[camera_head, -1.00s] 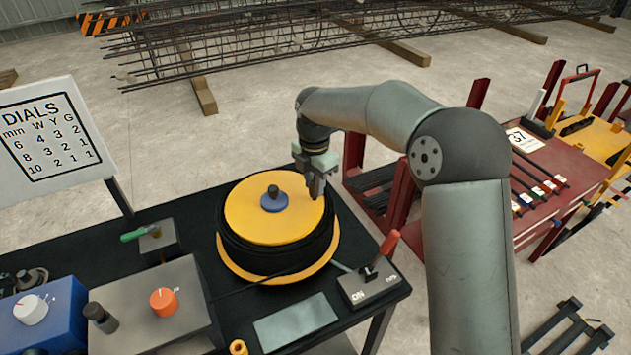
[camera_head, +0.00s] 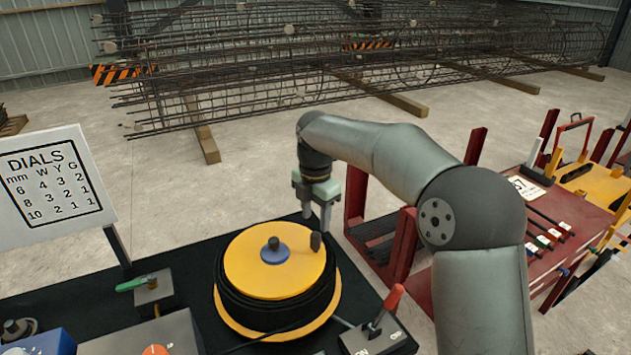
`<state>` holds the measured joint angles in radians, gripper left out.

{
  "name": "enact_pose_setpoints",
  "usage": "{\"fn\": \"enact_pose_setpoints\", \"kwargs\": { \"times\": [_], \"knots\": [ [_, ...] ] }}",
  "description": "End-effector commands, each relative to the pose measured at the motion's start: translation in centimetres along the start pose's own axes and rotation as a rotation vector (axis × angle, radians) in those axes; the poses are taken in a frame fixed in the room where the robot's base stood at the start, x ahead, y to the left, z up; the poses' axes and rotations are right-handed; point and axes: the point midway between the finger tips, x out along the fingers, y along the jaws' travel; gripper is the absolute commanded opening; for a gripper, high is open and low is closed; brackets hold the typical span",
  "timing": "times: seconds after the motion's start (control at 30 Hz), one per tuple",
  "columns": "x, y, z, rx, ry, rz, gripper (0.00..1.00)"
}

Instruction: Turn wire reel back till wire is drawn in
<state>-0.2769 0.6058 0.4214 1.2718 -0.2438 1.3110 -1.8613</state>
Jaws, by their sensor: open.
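The wire reel (camera_head: 255,270) lies flat on the black bench top, with a yellow upper disc, black wire wound around it and a yellow lower flange. A blue hub with a dark knob (camera_head: 274,250) sits at its middle. A dark upright crank peg (camera_head: 316,241) stands near the disc's right edge. My gripper (camera_head: 317,222) points down above and just behind the peg side of the reel, open and empty. Its fingertips show close behind the peg; whether they touch it I cannot tell. A wire end (camera_head: 343,322) shows at the reel's lower right.
A switch box with a red lever (camera_head: 388,308) stands right of the reel. A green-handled device (camera_head: 140,284) and a dials sign (camera_head: 55,182) are at left. A red rack (camera_head: 405,245) stands beyond the bench; a rebar cage (camera_head: 350,70) lies behind.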

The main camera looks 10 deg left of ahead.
Motion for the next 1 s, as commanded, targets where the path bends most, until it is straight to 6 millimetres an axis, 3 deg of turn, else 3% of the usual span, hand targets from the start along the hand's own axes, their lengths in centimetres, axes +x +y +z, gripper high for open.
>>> {"fn": "enact_pose_setpoints", "kwargs": {
  "times": [0.2, 0.43, 0.63, 1.0],
  "knots": [
    [-5.5, 0.1, 0.0, 0.000, -0.001, 0.006, 0.46],
    [-9.8, 0.1, 0.0, -0.001, -0.001, 0.004, 0.46],
    [-11.3, 0.1, 0.0, -0.001, 0.000, 0.002, 0.46],
    [-11.5, 0.0, 0.0, -0.001, 0.000, 0.001, 0.46]
  ]
}}
